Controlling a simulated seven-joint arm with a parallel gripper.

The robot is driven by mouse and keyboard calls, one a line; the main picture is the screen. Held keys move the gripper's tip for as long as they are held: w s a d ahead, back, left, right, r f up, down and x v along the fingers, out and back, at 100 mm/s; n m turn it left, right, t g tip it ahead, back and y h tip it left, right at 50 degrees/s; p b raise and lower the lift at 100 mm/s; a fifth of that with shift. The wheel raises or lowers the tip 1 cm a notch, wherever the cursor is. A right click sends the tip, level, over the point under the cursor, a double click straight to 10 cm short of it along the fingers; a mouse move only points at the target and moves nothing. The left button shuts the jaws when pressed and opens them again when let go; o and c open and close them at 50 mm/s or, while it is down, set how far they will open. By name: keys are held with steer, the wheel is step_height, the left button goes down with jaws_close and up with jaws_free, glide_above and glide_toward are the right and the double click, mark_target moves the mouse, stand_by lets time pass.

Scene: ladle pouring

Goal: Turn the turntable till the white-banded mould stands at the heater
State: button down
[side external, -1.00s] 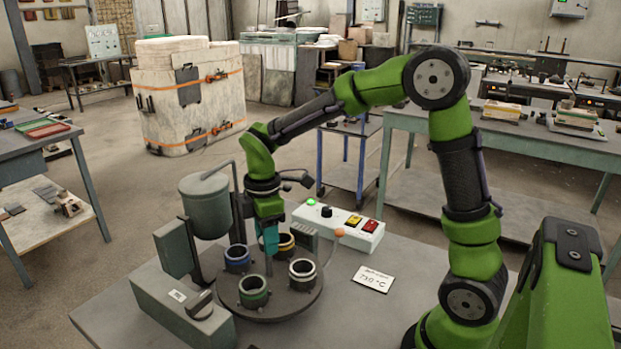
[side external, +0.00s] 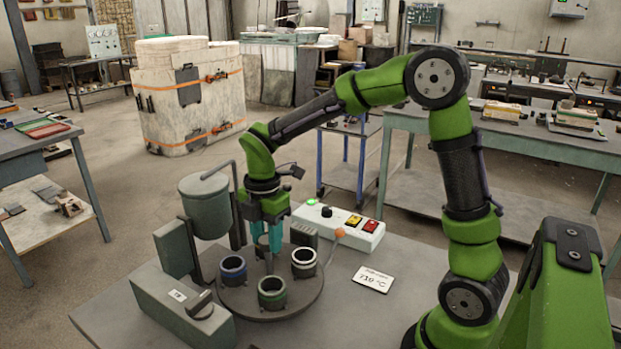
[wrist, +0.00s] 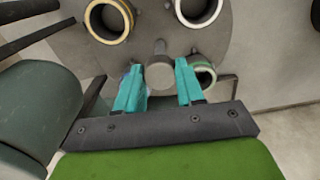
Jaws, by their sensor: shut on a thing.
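My gripper (side external: 267,252) is shut on the central post (wrist: 160,73) of the round grey turntable (side external: 235,297). The white-banded mould (side external: 304,263) stands at the right of the disc in the side view; it also shows at the top of the wrist view (wrist: 198,22). The green-banded mould (side external: 271,293) is at the front and the blue-banded mould (side external: 233,269) at the left. The yellow-banded mould (wrist: 109,18) is hidden behind my gripper in the side view. I cannot tell for sure which fixture is the heater.
A green-grey pot (side external: 205,207) stands left of the turntable. A box with a dial (side external: 178,312) is at front left. A ribbed grey block (side external: 304,234) and a control box with buttons (side external: 340,228) are behind.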

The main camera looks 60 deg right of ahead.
steer(key=shift+r+n, duration=0.1)
steer(key=shift+n, duration=4.7)
steer(key=c, duration=0.7)
jaws_free()
step_height(320, 180, up, 17)
